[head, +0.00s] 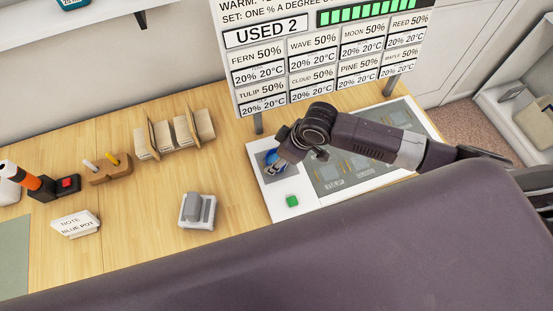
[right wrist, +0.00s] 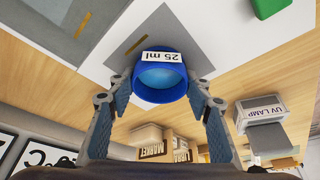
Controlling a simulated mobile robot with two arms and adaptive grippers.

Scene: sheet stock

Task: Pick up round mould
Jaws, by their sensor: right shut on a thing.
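The round mould (right wrist: 160,76) is a blue round cup with a white "25 ml" label on its near side, seen in the right wrist view. My right gripper (right wrist: 158,92) is shut on it, with one finger on each side. In the head view my right gripper (head: 272,160) is low over the left end of the white board, on a grey patch. There it mostly hides the mould, and only bits of blue show. I cannot tell whether the mould still touches the board. My left gripper is not in view.
The white board (head: 262,192) carries a green block (head: 292,201) and grey panels. A label sign (head: 285,60) stands close behind. A grey UV lamp (head: 197,210), wooden racks (head: 175,135), a note card (head: 75,224) and an orange-black tool (head: 40,181) stand left. Bare wood lies between.

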